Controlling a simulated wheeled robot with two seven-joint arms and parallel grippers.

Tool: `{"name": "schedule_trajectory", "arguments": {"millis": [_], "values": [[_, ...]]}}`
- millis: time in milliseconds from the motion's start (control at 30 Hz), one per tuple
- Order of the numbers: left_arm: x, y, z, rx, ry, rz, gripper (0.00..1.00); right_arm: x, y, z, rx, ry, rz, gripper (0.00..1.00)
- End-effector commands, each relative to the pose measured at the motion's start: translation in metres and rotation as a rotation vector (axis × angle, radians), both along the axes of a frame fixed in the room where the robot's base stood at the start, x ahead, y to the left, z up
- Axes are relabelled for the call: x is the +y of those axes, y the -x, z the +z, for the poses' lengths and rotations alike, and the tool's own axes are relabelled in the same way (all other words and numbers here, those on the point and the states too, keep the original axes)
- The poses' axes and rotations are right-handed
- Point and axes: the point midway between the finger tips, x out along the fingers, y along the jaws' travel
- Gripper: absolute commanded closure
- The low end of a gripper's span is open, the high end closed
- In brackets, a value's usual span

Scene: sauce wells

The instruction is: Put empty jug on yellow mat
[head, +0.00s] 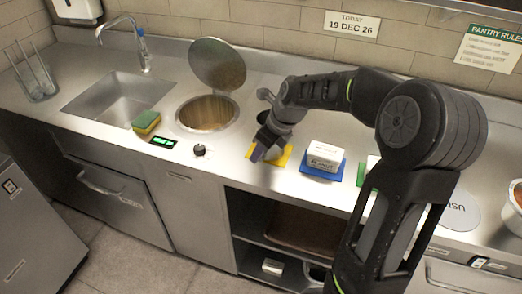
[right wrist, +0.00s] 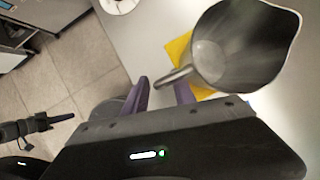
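The jug (right wrist: 245,50) is grey metal with a pouring lip and a thin handle, and it fills the upper right of the right wrist view. No contents show inside. The yellow mat (head: 285,157) lies on the counter, and in the right wrist view the mat (right wrist: 180,46) shows below the jug. I cannot tell whether the jug touches it. My right gripper (head: 262,153) is over the mat, hiding part of it. Its purple fingers (right wrist: 162,88) are apart, with the handle's end between or just beyond their tips.
A white block (head: 324,156) sits on a blue mat (head: 321,171) just right of the gripper. A green mat (head: 367,175) is partly behind my arm. Left are a round well (head: 207,113) with raised lid (head: 218,64), a knob (head: 200,150), a sponge (head: 146,122) and the sink (head: 120,98).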

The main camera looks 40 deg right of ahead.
Motion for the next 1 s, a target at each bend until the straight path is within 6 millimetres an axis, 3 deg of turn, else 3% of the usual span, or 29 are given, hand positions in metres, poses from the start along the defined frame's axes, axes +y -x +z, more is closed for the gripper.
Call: {"name": "schedule_trajectory", "arguments": {"millis": [267, 800, 1000], "values": [[0.000, 0.000, 0.000, 0.000, 0.000, 0.000, 1.00, -0.002, 0.003, 0.010, -0.002, 0.001, -0.001, 0.68], [0.000, -0.001, -0.007, -0.003, 0.002, -0.001, 1.00, -0.015, 0.039, 0.100, -0.004, 0.002, -0.001, 0.68], [0.000, -0.001, -0.007, -0.003, 0.003, -0.001, 1.00, -0.017, 0.044, 0.112, -0.001, 0.000, 0.000, 0.68]]}}
